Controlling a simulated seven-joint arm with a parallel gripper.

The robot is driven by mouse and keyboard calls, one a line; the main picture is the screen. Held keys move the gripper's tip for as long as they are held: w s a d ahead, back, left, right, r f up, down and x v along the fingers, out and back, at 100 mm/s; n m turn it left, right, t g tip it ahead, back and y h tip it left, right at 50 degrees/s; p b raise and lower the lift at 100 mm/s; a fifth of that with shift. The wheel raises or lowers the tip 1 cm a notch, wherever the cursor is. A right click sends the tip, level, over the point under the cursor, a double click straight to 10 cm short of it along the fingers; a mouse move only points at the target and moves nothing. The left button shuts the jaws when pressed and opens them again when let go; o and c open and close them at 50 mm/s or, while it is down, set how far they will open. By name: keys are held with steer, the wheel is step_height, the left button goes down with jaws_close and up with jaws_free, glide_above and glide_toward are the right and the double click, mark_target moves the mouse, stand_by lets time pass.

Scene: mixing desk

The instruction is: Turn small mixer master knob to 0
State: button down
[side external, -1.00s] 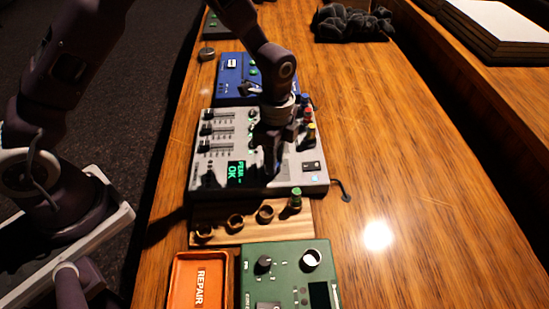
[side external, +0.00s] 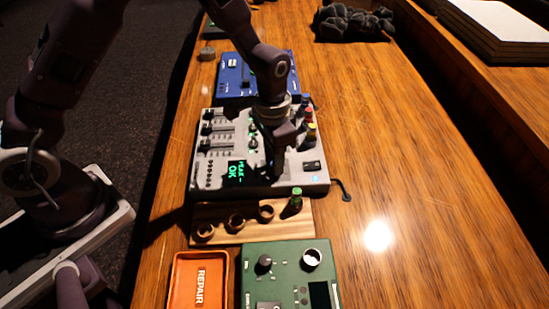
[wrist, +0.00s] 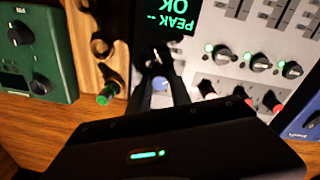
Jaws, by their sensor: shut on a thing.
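The small mixer (side external: 300,183) is a light grey desk with faders, knobs and a green display (side external: 234,172) reading PEAK -- OK. It also shows in the wrist view (wrist: 212,72). My gripper (side external: 277,176) points down onto the mixer's near part, just right of the display. In the wrist view my gripper (wrist: 160,84) is shut at the panel, on what appears to be the master knob. The fingers hide most of the knob, and its pointer and scale cannot be read.
A wooden strip (side external: 222,213) with rings and a green-topped piece (side external: 296,198) lies in front. A green device (side external: 283,252) and orange REPAIR tray (side external: 178,283) are nearer. Coloured knobs (side external: 311,132) line the mixer's right side. A blue device (side external: 229,85) stands behind.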

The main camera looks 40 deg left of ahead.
steer(key=n, duration=0.6)
steer(key=shift+n, duration=0.3)
stand_by(0.4)
steer(key=c, duration=1.2)
jaws_free()
step_height(320, 180, up, 7)
steer(key=shift+s+a+r, duration=0.1)
